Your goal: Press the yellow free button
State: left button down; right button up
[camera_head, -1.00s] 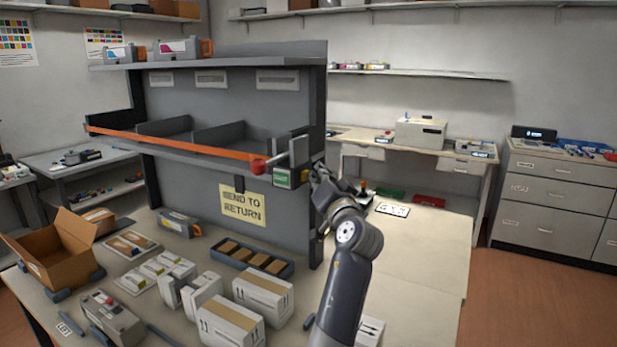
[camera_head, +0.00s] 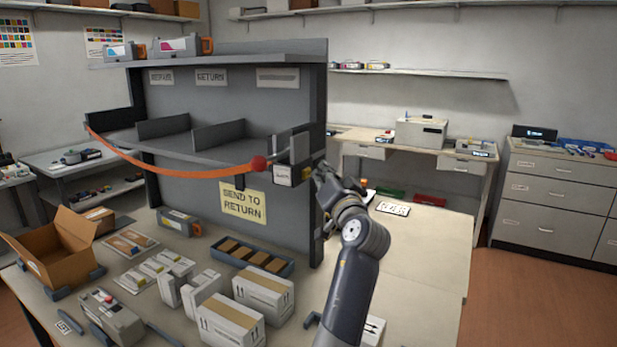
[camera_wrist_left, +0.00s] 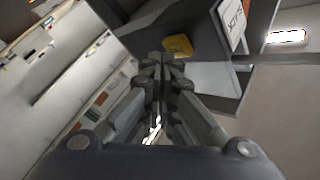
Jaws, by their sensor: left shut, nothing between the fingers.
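The yellow button (camera_wrist_left: 178,45) shows in the left wrist view on the side of a grey housing, just beyond my fingertips. In the head view it is a small yellow patch (camera_head: 307,174) at the right end of the grey shelf rack (camera_head: 235,155). My left gripper (camera_head: 319,172) is beside that end of the rack, close to the button. In the wrist view the left gripper (camera_wrist_left: 160,62) is shut and empty. I cannot tell whether the fingertips touch the button. My right gripper is not in view.
An orange strap (camera_head: 170,166) with a red knob (camera_head: 259,163) sags across the rack's front, near a small white label (camera_head: 283,176). Boxes (camera_head: 263,291) and an open carton (camera_head: 60,250) stand on the table. The table (camera_head: 430,250) right of my arm is mostly clear.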

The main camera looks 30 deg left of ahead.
pick_arm(q)
jog(key=shift+d, duration=0.3)
jog(key=shift+w+d+b, duration=0.15)
jog(key=shift+d+b, duration=0.95)
jog(key=shift+d, duration=1.4)
